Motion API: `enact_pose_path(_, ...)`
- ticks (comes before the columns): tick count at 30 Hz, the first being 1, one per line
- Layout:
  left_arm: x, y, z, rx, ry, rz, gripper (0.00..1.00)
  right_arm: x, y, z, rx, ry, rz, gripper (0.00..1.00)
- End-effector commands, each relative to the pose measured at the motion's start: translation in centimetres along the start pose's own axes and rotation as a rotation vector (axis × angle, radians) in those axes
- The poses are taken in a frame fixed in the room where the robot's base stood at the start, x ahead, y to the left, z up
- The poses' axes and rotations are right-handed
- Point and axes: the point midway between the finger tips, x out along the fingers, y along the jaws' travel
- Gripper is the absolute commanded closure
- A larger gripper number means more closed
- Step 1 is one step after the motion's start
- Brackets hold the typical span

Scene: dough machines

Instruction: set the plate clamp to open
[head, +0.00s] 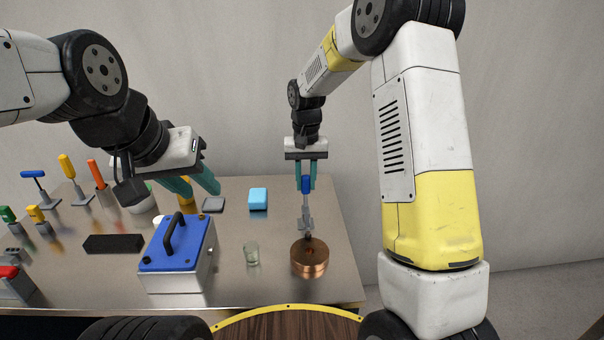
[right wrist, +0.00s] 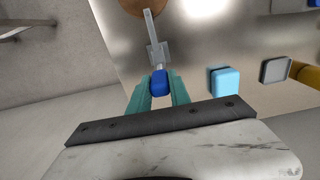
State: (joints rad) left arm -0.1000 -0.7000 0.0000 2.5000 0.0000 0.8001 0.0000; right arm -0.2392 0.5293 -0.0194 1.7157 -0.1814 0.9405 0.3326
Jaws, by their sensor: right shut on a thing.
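In the right wrist view the blue grip (right wrist: 160,83) sits between the fingertips, with a grey block and bar (right wrist: 153,40) reaching toward the bowl. The bar looks upright in the head view. My left gripper (head: 201,193) is open and empty above the table's left half.
A copper bowl (head: 310,270) and a glass (head: 251,254) stand in front. A blue-lidded box (head: 178,262), a black block (head: 113,244), a light blue block (head: 258,199) and a grey pad (head: 213,204) lie leftward. Several coloured levers, including an orange one (head: 96,174), stand at the far left.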

Motion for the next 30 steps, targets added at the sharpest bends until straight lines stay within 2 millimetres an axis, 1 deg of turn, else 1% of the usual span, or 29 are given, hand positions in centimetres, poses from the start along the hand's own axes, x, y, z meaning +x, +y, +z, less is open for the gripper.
enact_pose_path(23,0.0,0.0,0.0,0.0,0.0,0.0,0.64,-0.1,-0.01,-0.1,0.0,-0.003,0.0,1.0)
enact_pose_path(30,0.0,0.0,0.0,0.0,0.0,0.0,0.64,-0.05,-0.02,-0.87,0.001,-0.071,-0.001,1.0)
